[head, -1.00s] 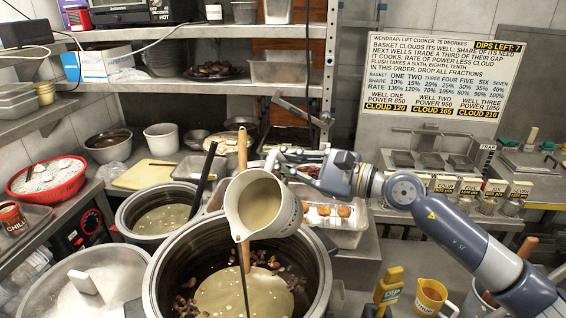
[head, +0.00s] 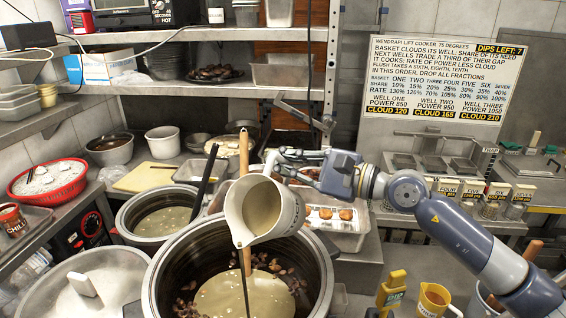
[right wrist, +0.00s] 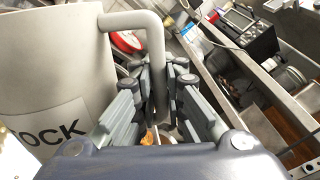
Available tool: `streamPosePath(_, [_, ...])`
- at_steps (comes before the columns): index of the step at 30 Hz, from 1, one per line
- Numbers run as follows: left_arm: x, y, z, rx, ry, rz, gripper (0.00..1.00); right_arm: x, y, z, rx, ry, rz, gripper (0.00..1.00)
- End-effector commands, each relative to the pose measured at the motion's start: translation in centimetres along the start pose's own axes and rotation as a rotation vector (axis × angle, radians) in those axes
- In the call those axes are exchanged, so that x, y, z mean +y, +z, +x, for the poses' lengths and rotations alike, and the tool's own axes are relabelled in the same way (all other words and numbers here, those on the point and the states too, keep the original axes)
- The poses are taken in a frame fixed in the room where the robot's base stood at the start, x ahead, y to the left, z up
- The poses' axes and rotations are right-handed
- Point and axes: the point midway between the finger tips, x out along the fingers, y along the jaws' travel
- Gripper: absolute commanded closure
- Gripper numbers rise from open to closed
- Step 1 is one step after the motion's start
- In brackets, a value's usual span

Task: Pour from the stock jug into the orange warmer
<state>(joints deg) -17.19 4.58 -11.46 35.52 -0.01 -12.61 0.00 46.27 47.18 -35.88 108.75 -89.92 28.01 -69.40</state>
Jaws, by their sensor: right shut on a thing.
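The stock jug (head: 283,221), pale with a STOCK label in the right wrist view (right wrist: 55,130), hangs tilted to the left above the large front warmer pot (head: 318,268). Beige liquid shows inside the jug. A thin dark line runs down from its spout; I cannot tell if it is a stream. A beige pool (head: 235,296) lies among dark pieces in the pot. No orange marking shows on this pot. My right gripper (head: 300,171) is shut on the jug handle, seen also in the right wrist view (right wrist: 165,110). My left gripper is out of view.
A wooden-handled utensil (head: 244,150) stands in the pot behind the jug. A second pot (head: 130,208) is at the left, and a lid (head: 60,285) lies lower left.

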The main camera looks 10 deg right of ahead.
Motion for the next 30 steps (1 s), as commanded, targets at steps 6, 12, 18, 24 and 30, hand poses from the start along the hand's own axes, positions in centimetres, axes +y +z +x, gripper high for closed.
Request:
streamPosePath(6, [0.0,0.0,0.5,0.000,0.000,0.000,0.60,-0.1,0.5,0.0,-0.006,-0.007,-0.035,1.00])
streamPosePath(12, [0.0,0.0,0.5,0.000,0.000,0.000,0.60,-0.2,0.7,0.0,-0.003,-0.007,-0.053,1.00])
streamPosePath(18, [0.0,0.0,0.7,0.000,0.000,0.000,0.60,-0.1,0.7,0.0,-0.004,-0.007,-0.062,1.00])
streamPosePath(24, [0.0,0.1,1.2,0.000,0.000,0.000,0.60,0.1,1.1,0.0,-0.002,-0.006,-0.106,1.00])
streamPosePath(30, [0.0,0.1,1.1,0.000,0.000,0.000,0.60,0.0,1.1,0.0,-0.002,-0.006,-0.106,1.00])
